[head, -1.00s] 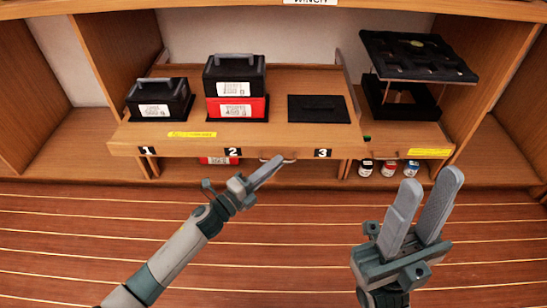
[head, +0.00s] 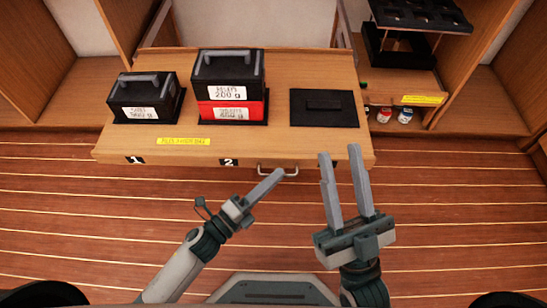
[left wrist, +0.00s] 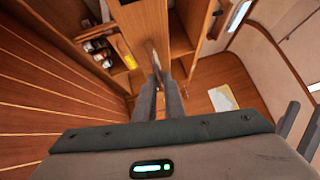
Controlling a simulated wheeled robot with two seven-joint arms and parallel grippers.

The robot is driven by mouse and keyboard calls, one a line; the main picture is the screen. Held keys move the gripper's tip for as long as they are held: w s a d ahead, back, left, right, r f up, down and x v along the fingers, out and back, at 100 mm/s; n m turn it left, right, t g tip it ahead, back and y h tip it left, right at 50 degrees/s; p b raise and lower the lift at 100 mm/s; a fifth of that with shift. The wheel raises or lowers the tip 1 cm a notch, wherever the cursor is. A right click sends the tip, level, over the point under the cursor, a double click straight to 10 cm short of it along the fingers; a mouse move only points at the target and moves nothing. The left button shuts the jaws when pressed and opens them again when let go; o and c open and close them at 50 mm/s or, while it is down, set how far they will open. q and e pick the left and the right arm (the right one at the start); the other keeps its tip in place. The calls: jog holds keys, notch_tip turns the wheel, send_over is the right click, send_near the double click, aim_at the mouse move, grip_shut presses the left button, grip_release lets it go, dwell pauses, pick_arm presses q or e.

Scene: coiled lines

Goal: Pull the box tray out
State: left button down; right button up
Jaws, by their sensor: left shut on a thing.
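The wooden box tray (head: 279,128) stands pulled out from the shelf unit in the head view. Its metal handle (head: 294,174) is at the middle of the front edge. My left gripper (head: 279,173) is shut on the handle; the fingers partly hide it. In the left wrist view the same fingers (left wrist: 166,88) point at the tray's front. My right gripper (head: 340,152) is open and empty, its fingers in front of the tray's right part, hiding the label there.
On the tray are a black box (head: 145,97) at left, a black box (head: 228,74) on a red box (head: 232,110) in the middle, and an empty black pad (head: 324,107) at right. A black rack (head: 420,16) and small jars (head: 384,115) stand behind right. The striped floor in front is clear.

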pick_arm(q)
jog(key=shift+s, duration=0.9)
pick_arm(e)
jog(key=shift+a+f+g, duration=0.2)
jog(key=shift+f+g, duration=0.1)
jog(key=shift+g, duration=0.1)
pick_arm(q)
jog(key=c, duration=1.8)
grip_release()
jog(key=shift+c, duration=0.2)
jog(key=v, duration=1.7)
jog(key=shift+a+p, duration=0.2)
jog(key=shift+p, duration=0.1)
pick_arm(e)
jog(key=shift+s+a+f+g, duration=0.2)
jog(key=shift+a+f+g, duration=0.1)
jog(key=shift+f, duration=0.3)
jog(key=shift+w+r, duration=0.15)
